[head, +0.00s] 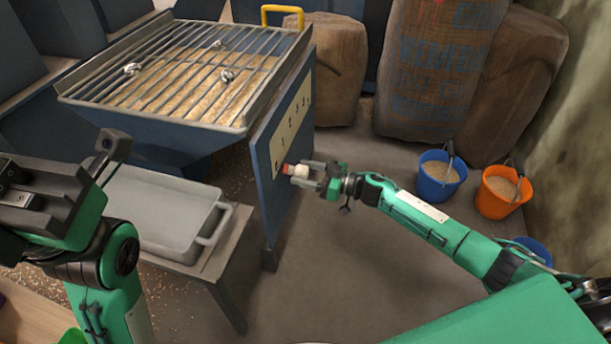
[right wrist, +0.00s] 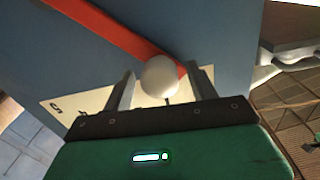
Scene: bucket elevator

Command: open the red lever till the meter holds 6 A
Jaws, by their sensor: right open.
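The red lever (head: 287,169) with a pale round knob (head: 300,171) sticks out from the blue side panel of the hopper. In the right wrist view the red lever (right wrist: 115,28) is a long bar, and the white knob (right wrist: 159,76) covers its end. My right gripper (head: 309,173) is open at the knob, one finger on each side; I cannot tell whether they touch it. A cream scale plate (head: 292,122) with dark marks is on the panel. No ammeter can be made out. My left gripper (head: 112,150) is at the far left, its jaw opening unclear.
A barred grate (head: 122,89) with grain and several pale lumps tops the hopper. A grey tray (head: 168,213) stands on a low bench left of the panel. A blue bucket (head: 437,188) and an orange bucket (head: 493,205) stand at right, before sacks (head: 435,70). Floor between is clear.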

